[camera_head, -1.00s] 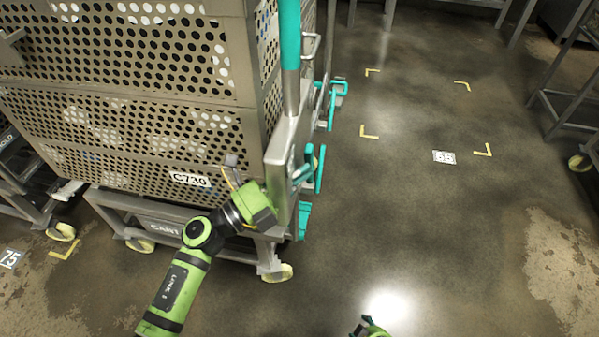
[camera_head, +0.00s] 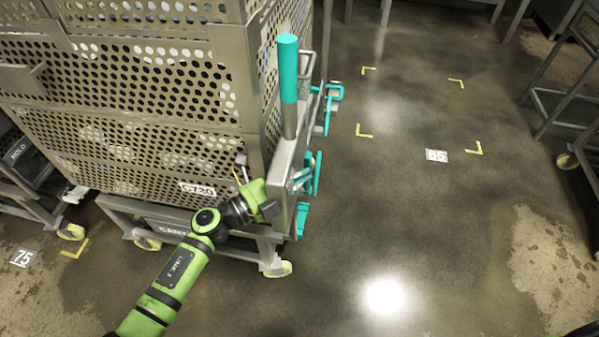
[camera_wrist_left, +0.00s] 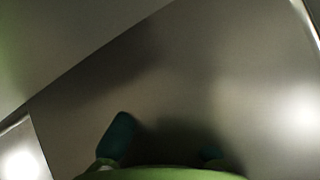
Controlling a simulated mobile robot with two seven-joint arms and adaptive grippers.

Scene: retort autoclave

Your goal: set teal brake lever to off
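The brake lever has a teal grip (camera_head: 288,70) on a grey metal shaft. It stands about upright at the right corner of the perforated cart, above a grey side plate (camera_head: 283,165). My left gripper (camera_head: 268,209) is low beside this plate, well below the teal grip, and its fingers are hard to make out in the head view. In the left wrist view, two dark teal fingertips (camera_wrist_left: 162,147) show apart with nothing visible between them, facing grey metal. The lever's grip does not show there. My right gripper is out of view.
The perforated cart (camera_head: 125,140) with label C730 fills the left side. Teal fittings (camera_head: 333,95) stick out along its right side. Open floor (camera_head: 420,210) with yellow corner marks lies to the right. A metal rack (camera_head: 570,75) stands at the far right.

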